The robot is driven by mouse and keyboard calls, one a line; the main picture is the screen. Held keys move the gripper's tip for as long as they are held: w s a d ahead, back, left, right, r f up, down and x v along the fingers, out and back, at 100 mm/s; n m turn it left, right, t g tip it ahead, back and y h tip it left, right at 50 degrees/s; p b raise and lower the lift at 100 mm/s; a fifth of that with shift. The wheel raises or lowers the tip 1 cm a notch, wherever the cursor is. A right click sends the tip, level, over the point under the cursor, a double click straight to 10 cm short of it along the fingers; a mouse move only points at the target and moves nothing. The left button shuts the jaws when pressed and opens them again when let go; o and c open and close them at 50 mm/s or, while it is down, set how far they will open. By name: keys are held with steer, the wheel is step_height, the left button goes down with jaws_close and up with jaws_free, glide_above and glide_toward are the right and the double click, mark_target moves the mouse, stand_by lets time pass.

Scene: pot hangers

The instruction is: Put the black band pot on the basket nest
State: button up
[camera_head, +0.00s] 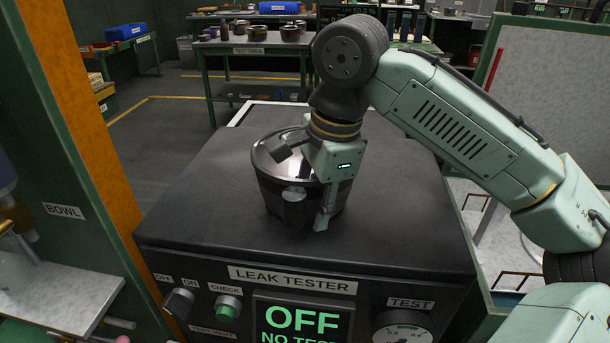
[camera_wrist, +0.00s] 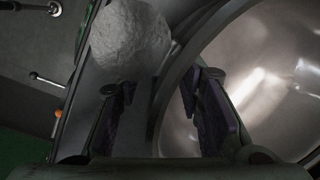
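A dark pot (camera_head: 272,183) with a shiny metal top edge stands upright on the black top of the leak tester. My gripper (camera_head: 318,205) is lowered at the pot's near right side, with one finger in front of its outer wall. In the wrist view, the pot's bright metal inside (camera_wrist: 265,75) fills the right. The fingers of my gripper (camera_wrist: 160,95) are apart, with the rim and wall running between them. Contact cannot be told. A pale rough lump (camera_wrist: 130,40) shows outside the rim. I cannot clearly identify the basket nest.
The leak tester (camera_head: 190,215) has free room left and right of the pot; its screen reads OFF. An orange and green post (camera_head: 85,110) stands at left. A pale surface with thin wire parts (camera_head: 485,215) lies at right, partly behind my arm. A test table (camera_head: 250,48) stands behind.

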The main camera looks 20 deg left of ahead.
steer(key=shift+f, duration=0.1)
steer(key=shift+c, duration=0.3)
jaws_close()
stand_by(0.6)
